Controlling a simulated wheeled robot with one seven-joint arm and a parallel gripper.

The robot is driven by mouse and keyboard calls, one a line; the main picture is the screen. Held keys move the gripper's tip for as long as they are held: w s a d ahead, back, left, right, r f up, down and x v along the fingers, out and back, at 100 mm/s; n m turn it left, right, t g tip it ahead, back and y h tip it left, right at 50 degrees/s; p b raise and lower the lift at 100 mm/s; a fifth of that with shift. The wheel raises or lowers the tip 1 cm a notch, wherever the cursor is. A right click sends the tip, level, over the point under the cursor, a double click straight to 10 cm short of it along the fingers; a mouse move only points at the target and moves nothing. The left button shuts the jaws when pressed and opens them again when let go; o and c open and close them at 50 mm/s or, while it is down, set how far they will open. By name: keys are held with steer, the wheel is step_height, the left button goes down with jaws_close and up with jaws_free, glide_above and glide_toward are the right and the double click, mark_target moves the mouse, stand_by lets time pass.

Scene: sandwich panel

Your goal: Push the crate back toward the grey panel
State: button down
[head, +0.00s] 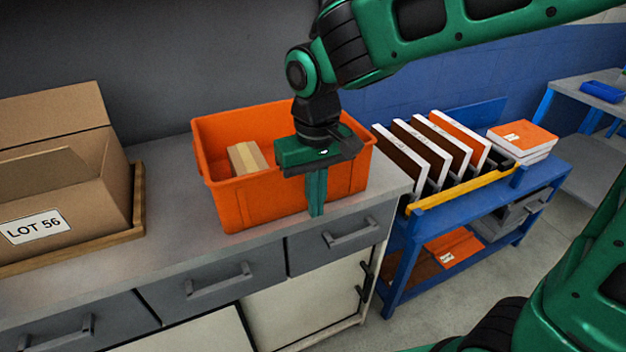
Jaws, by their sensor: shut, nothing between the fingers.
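The orange crate (263,206) stands upright on the grey counter, near its front edge and right end. A small cardboard box (246,158) lies inside it. My gripper (316,212) is shut and empty, pointing down in front of the crate's front wall, right of its middle. The fingers overlap the wall in the view; I cannot tell whether they touch it. The grey panel (160,60) rises behind the counter. Part of the crate's right inside and back rim is hidden by my gripper and wrist.
An open cardboard box (90,190) marked LOT 56 sits on a wooden tray (138,205) to the left. A strip of counter (170,180) between it and the crate is clear. A blue cart (400,262) with upright panels stands to the right.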

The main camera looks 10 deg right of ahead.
steer(key=shift+w+a+r, duration=0.1)
steer(key=shift+w+a, duration=0.2)
steer(key=shift+w, duration=0.65)
steer(key=shift+w+a+r, duration=0.1)
steer(key=shift+w+a, duration=0.15)
steer(key=shift+w, duration=0.7)
